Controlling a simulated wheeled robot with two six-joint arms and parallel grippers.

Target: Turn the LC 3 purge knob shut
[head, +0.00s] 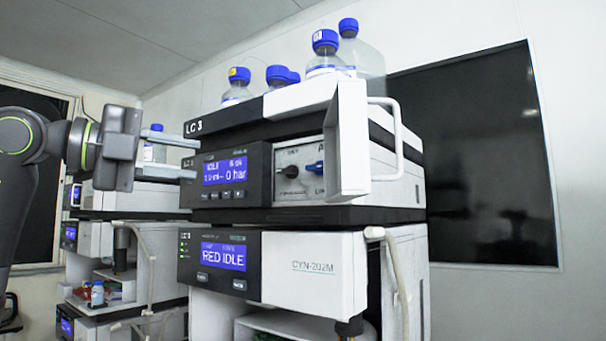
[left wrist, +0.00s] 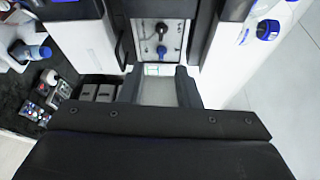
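The LC 3 stack (head: 260,190) stands in the middle of the head view. Its pump module has a small silver panel (head: 300,195) with a black knob (head: 289,171) and a blue knob (head: 316,168). The small labels are too blurred to tell which is the purge knob. My left gripper (head: 190,158) is open and empty, left of the module's display and apart from the panel. In the left wrist view the black knob (left wrist: 161,28) and blue knob (left wrist: 162,49) lie ahead of the open fingers (left wrist: 159,75). My right gripper is not in view.
An open white door (head: 352,140) stands out right of the panel. The display (head: 228,172) reads idle and 0 bar. Blue-capped bottles (head: 325,50) stand on top. Another stack (head: 110,230) is behind at left. A tube (head: 395,270) hangs at right.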

